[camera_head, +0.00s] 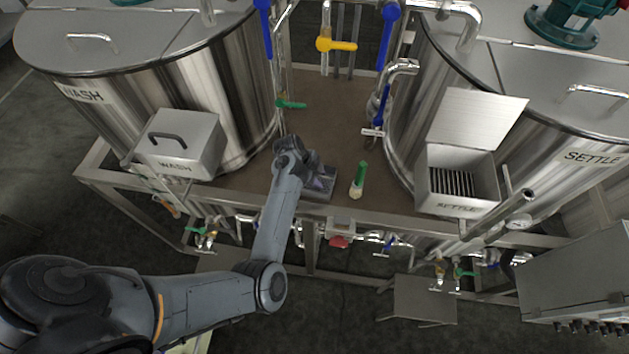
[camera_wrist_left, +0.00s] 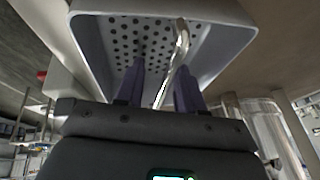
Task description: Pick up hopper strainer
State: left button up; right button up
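The hopper strainer (camera_wrist_left: 120,38) shows in the left wrist view as a grey, raised-rim tray with a perforated floor and a bent metal handle (camera_wrist_left: 182,45). In the head view, a grey tray-like thing (camera_head: 322,194) on the brown deck, partly hidden by my left gripper (camera_head: 318,180), appears to be it. In the wrist view the dark fingers of my left gripper (camera_wrist_left: 162,88) are spread apart, with the handle rod running between them, closer to the right finger. I cannot tell whether either finger touches it. My right gripper is not in view.
A green-topped item (camera_head: 359,180) stands just right of the gripper on the brown deck (camera_head: 335,120). The SETTLE hopper (camera_head: 457,203) at right has its lid up. The WASH hopper (camera_head: 180,150) at left is closed. Large steel tanks and pipes flank the deck.

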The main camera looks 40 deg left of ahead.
pick_arm(q)
jog(key=shift+f, duration=0.2)
grip_shut()
jog(key=shift+r, duration=0.15)
dwell(0.3)
